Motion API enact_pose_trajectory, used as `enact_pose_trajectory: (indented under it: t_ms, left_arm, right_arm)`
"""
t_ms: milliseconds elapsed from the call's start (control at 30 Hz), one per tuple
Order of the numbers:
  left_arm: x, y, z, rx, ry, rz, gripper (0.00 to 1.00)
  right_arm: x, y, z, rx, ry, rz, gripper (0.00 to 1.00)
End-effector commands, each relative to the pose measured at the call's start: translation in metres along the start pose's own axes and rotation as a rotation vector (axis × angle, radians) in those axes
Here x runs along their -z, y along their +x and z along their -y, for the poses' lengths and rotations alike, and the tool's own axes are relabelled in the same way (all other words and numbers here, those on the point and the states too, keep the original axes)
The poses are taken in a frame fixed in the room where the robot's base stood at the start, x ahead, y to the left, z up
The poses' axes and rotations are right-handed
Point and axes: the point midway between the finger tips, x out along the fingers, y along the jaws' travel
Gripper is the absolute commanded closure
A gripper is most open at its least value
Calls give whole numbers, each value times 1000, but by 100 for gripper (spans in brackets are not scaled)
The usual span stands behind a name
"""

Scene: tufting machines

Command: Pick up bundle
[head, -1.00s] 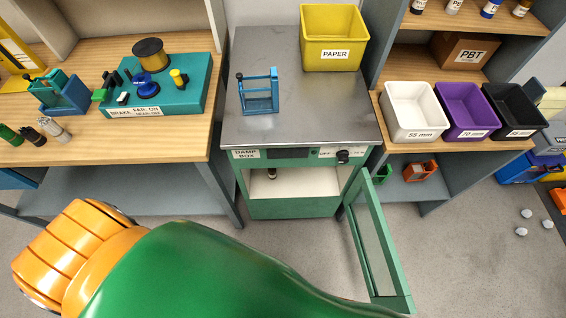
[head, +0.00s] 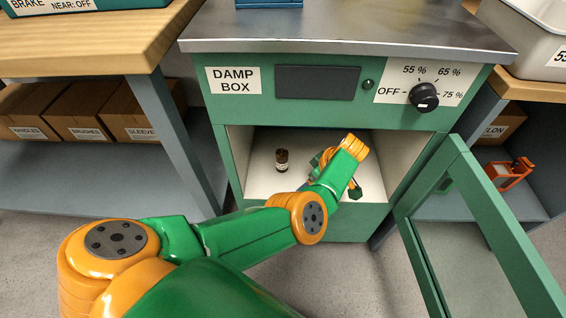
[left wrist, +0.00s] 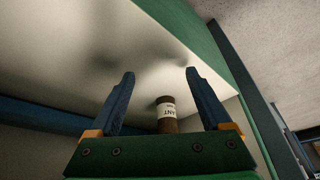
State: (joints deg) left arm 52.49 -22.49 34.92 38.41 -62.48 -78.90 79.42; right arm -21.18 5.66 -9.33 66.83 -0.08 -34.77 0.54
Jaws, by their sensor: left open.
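The task's bundle cannot be made out in either view. My left arm reaches into the open damp box (head: 236,165). My left gripper shows in the left wrist view (left wrist: 160,72) with its two dark blue fingers spread wide and nothing between them. In the head view my wrist largely hides it. A small brown bottle with a white label (head: 282,160) stands on the left side inside the box. The bottle also shows in the left wrist view (left wrist: 166,124), beyond the palm and between the fingers. My right gripper is not in view.
The box's green glazed door (head: 480,235) stands open at the right. The control panel with a black dial (head: 424,97) is above the opening. A wooden bench (head: 90,45) is at the left, with cardboard boxes (head: 85,118) beneath. An orange frame (head: 508,172) sits on the right shelf.

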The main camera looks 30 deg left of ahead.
Motion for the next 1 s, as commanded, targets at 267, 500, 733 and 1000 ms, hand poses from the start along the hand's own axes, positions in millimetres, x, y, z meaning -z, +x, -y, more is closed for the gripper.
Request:
enact_pose_trajectory:
  t_ms: [267, 500, 733, 1000]
  left_arm:
    - [27, 12, -1, 9, -58, -6, 18]
    - [57, 21, 1, 11, -54, -8, 18]
    - [84, 34, 3, 12, -53, -8, 18]
    - [111, 55, 4, 11, -47, -6, 18]
  right_arm:
    - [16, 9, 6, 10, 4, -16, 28]
    - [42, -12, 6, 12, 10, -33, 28]
    - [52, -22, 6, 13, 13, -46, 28]
    - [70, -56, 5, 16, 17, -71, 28]
